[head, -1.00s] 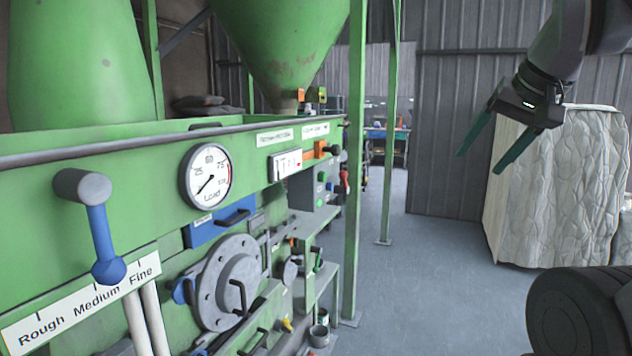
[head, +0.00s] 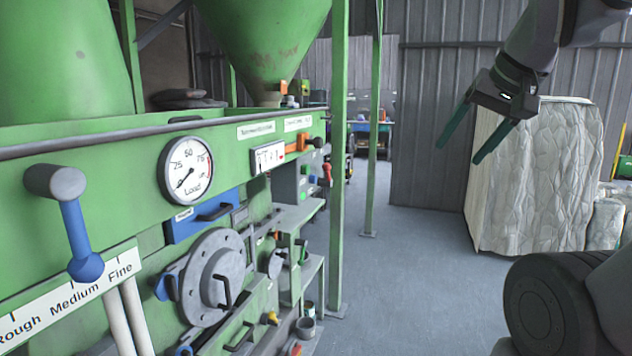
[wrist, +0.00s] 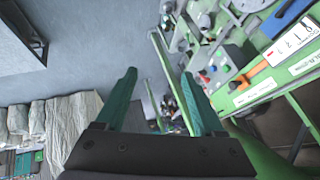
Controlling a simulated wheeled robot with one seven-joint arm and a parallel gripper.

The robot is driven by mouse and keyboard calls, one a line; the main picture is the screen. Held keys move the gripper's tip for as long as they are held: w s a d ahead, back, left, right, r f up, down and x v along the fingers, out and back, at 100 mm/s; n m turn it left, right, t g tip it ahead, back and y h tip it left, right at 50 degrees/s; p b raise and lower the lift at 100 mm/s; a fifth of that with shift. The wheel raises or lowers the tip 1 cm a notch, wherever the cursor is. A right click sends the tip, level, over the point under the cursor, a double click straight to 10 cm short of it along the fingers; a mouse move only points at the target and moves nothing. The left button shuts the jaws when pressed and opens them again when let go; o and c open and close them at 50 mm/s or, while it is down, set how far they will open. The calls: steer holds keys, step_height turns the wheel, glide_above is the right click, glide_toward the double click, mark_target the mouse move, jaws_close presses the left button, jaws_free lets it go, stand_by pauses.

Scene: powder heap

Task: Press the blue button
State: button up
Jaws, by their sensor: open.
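A small grey control box (head: 287,186) sits on the side of the green machine (head: 120,213), right of the gauge. It carries small coloured buttons, one of them green; which spot is the blue button is too small to tell in the head view. The box also shows in the wrist view (wrist: 216,66), at the upper right, with small coloured spots. My gripper (head: 459,153) is at the upper right of the head view, open and empty, well apart from the box. Its teal fingers are spread in the wrist view (wrist: 159,74).
A blue-handled lever (head: 76,235), a round load gauge (head: 187,171) and a bolted round hatch (head: 213,278) are on the machine's front. Green posts (head: 339,160) stand beside it. A wrapped pale bale (head: 540,180) stands at right. The grey floor (head: 410,270) between is clear.

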jaws_close()
stand_by(1.6)
